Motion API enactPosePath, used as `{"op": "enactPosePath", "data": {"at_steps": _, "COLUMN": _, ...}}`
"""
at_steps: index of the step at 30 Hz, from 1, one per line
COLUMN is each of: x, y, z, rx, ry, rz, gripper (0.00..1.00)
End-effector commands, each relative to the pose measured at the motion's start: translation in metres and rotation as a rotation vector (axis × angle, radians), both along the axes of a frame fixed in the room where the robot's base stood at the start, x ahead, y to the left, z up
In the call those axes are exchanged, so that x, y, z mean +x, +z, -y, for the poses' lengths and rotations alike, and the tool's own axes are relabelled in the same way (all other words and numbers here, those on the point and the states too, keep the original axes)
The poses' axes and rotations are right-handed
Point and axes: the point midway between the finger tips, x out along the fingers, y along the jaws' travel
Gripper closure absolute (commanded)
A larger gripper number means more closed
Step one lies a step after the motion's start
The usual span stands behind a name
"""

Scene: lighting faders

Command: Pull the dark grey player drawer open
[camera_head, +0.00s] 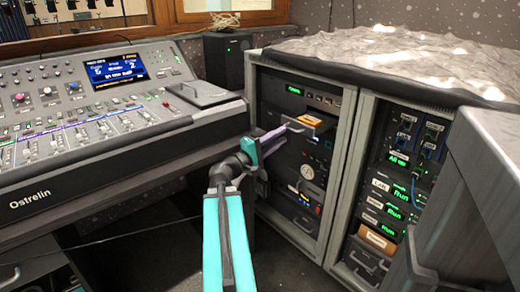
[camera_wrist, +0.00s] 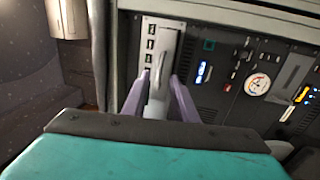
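The dark grey player drawer (camera_head: 328,126) is in the upper middle of the left rack. It seems to stand a little out of the rack front, with an orange patch on it. Its light grey handle (camera_wrist: 157,88) shows between my fingers in the wrist view. My gripper (camera_head: 285,129) reaches the handle from the left, with one purple finger on either side. The fingers (camera_wrist: 159,78) look closed on the handle with little or no gap. The contact itself is partly hidden.
The mixing desk (camera_head: 95,120) fills the left, its right edge near my arm. A second rack (camera_head: 395,190) with green displays stands on the right. A grey crumpled cover (camera_head: 400,62) lies over both racks. Dark floor is free in front of the left rack.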

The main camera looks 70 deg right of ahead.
Motion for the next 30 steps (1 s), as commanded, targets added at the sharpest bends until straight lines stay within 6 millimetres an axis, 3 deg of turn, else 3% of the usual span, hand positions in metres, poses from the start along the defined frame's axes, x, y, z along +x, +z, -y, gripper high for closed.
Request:
{"op": "enactPosePath", "data": {"at_steps": 2, "x": 0.004, "y": -0.002, "z": -0.01, "rx": 0.0, "ry": 0.001, "rz": 0.0, "gripper": 0.74}}
{"op": "enactPosePath", "data": {"at_steps": 30, "x": 0.013, "y": -0.007, "z": -0.023, "rx": -0.003, "ry": -0.001, "rz": 0.001, "gripper": 0.74}}
